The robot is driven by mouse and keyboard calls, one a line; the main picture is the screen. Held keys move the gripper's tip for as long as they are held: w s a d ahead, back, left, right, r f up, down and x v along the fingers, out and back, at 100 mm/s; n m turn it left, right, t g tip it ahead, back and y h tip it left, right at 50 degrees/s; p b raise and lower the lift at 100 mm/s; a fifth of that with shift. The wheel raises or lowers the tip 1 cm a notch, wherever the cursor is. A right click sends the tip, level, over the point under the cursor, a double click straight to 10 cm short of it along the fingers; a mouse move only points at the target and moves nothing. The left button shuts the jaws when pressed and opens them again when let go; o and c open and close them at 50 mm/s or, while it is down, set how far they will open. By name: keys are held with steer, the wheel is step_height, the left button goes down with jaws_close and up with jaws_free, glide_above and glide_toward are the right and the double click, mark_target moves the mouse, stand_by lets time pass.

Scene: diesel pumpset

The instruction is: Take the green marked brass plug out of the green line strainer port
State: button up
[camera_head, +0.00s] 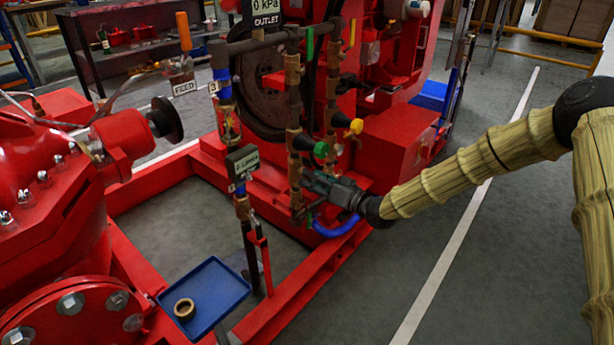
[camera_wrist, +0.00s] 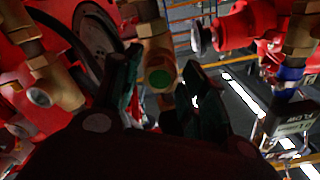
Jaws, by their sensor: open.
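The green marked brass plug (camera_wrist: 161,77) shows its green round face in the wrist view. It sits at the lower end of a brass strainer body (camera_wrist: 153,28) on a vertical pipe. My gripper (camera_wrist: 161,66) is open, with one dark finger on each side of the plug's face in that view. I cannot tell whether either finger touches it. In the head view my gripper (camera_head: 308,181) is at the lower brass fittings of the green-tagged line (camera_head: 310,43), below the green valve knob (camera_head: 321,149). The plug is not clearly visible there.
A second brass line with a yellow knob (camera_head: 356,126) stands close on the right. A blue hose (camera_head: 338,229) curves below my gripper. A blue tray (camera_head: 225,285) holding a brass ring (camera_head: 184,308) lies at the lower left. A labelled post (camera_head: 242,161) stands left of the lines.

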jaws_close()
stand_by(0.8)
steer(key=n, duration=2.4)
steer(key=shift+s+f, duration=0.1)
steer(key=shift+s, duration=0.05)
